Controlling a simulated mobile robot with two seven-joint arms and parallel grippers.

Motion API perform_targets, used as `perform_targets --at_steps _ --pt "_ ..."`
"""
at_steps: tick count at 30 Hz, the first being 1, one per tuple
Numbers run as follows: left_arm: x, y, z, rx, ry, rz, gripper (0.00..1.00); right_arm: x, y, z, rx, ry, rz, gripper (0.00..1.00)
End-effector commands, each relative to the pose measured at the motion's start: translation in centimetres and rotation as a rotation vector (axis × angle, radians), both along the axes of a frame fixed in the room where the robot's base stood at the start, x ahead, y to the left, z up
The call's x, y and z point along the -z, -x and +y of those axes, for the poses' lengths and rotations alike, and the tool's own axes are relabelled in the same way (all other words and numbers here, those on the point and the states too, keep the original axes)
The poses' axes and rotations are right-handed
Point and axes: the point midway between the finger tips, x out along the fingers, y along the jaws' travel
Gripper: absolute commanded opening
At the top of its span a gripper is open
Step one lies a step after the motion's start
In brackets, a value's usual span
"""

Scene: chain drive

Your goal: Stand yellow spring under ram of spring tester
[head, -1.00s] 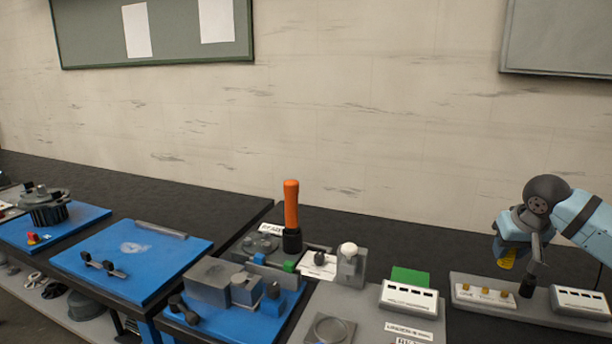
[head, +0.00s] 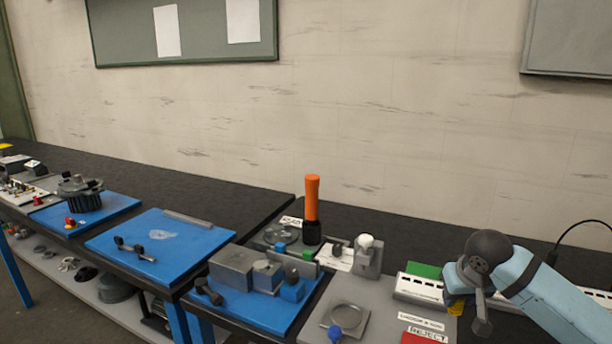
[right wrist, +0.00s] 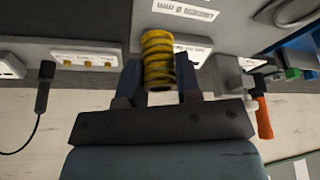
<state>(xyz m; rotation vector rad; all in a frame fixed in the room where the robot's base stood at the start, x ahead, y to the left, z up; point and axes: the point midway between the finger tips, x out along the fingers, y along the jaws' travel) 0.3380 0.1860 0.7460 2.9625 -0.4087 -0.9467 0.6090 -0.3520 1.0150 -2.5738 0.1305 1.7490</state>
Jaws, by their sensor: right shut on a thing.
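The yellow spring (right wrist: 158,60) is held upright in the picture between the two fingers of my right gripper (right wrist: 158,78) in the right wrist view. In the head view only a small yellow part of the spring (head: 455,307) shows beneath my right gripper (head: 462,296), which is over the right side of the grey plate (head: 385,308). I cannot tell how high the spring is above the bench. A grey fixture with a white knob (head: 367,255) stands to the left; I cannot tell whether it is the spring tester. My left gripper is not in view.
A red REJECT area (head: 418,338) lies at the front of the grey plate. A blue ball (head: 335,332) is near a ring (head: 348,316). An orange-handled tool (head: 312,200) stands upright farther left. A green block (head: 424,270) lies behind a white-labelled panel (head: 418,288).

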Motion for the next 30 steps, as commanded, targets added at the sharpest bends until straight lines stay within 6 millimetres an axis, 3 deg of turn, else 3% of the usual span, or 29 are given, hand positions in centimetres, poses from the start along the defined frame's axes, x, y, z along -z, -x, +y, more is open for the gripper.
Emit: perform_targets --at_steps 1,3,12,20,30 --pt "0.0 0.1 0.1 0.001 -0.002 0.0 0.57 0.8 0.3 2.3 -0.022 -0.009 0.001 0.05" --pt "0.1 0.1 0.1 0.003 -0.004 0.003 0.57 1.6 0.6 4.5 -0.041 -0.011 -0.002 0.05" --pt "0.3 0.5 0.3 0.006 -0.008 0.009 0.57 3.3 2.2 11.4 -0.089 -0.03 -0.016 0.05" --pt "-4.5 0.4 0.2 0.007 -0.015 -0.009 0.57 -0.4 4.6 11.2 -0.09 -0.025 -0.014 0.05" --pt "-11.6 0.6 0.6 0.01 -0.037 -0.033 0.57 -6.9 9.7 11.1 -0.09 -0.027 -0.014 0.05"
